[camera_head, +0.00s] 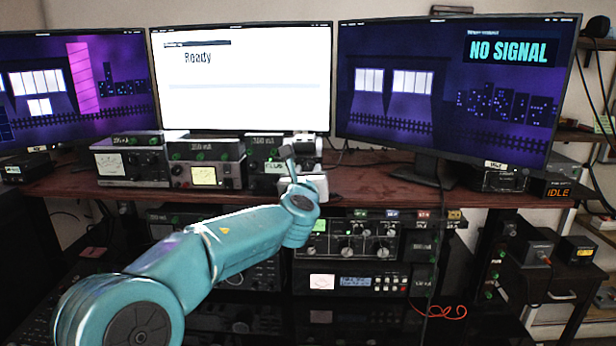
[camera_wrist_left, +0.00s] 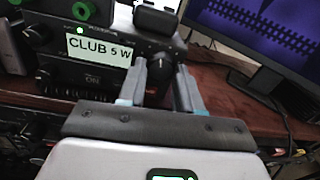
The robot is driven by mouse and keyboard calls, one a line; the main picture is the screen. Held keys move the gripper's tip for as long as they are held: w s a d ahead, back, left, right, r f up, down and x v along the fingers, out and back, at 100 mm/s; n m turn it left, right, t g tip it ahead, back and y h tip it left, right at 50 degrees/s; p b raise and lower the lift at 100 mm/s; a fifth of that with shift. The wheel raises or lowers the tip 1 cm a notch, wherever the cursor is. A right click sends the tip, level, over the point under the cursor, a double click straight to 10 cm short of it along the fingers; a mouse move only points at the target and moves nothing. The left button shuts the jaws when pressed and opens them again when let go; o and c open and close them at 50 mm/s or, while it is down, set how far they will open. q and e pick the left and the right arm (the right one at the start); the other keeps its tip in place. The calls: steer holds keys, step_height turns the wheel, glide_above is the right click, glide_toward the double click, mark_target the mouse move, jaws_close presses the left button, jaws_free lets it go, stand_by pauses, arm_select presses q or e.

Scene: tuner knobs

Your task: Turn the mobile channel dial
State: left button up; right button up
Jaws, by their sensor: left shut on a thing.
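A black mobile radio box (camera_wrist_left: 60,45) with a lit display (camera_wrist_left: 100,50) reading "CLUB 5 W" stands on the desk. In the wrist view its dark round channel dial (camera_wrist_left: 158,68) sits right of the display, between my finger pads. My left gripper (camera_wrist_left: 160,78) is shut on the dial, one finger on each side. In the head view my left gripper (camera_head: 303,160) reaches the radio under the middle monitor, and the arm hides the dial. My right gripper does not show.
Three monitors stand along the back: a purple left one (camera_head: 75,85), a white "Ready" one (camera_head: 245,80) and a "NO SIGNAL" one (camera_head: 450,90). Metered radios (camera_head: 205,170) crowd the desk to the left. Rack gear (camera_head: 355,245) sits below.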

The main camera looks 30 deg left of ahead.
arm_select(q)
steer(key=shift+w+d+n+y+b, duration=0.1)
steer(key=shift+n+y+b, duration=0.1)
steer(key=shift+n+b, duration=2.6)
steer(key=shift+d+n+y+b, duration=0.1)
steer(key=shift+n+y+b, duration=0.1)
steer(key=shift+n+b, duration=2.6)
steer(key=o, duration=1)
steer(key=shift+w, duration=0.1)
steer(key=shift+o, duration=0.2)
steer(key=shift+s+n, duration=0.2)
steer(key=shift+n, duration=0.1)
steer(key=b+v, duration=0.4)
steer(key=v, duration=1.2)
steer(key=shift+f, duration=0.25)
